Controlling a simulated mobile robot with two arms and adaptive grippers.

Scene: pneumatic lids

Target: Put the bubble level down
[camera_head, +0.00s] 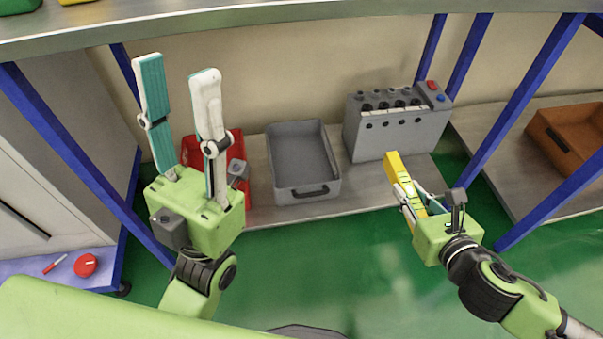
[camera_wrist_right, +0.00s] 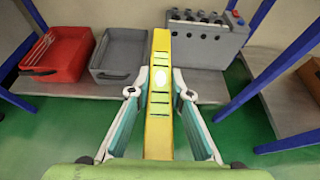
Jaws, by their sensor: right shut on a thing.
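The bubble level (camera_head: 394,170) is a long yellow bar with dark slots and a pale vial window. It also shows upright in the middle of the right wrist view (camera_wrist_right: 160,85). My right gripper (camera_head: 408,192) is shut on it and holds it above the green floor, in front of the low shelf. The far end of the level points toward the grey machine. My left gripper (camera_head: 180,98) is open and empty at the left, its two long fingers pointing up. It hides part of a red bin (camera_head: 240,150).
A grey bin (camera_head: 300,194), seemingly empty, stands on the low metal shelf (camera_head: 262,208) between the red bin and a grey machine (camera_head: 365,140) with red and blue buttons. Blue posts (camera_head: 520,120) flank the shelf. A brown crate (camera_head: 570,130) sits far right. Bare shelf shows before the machine.

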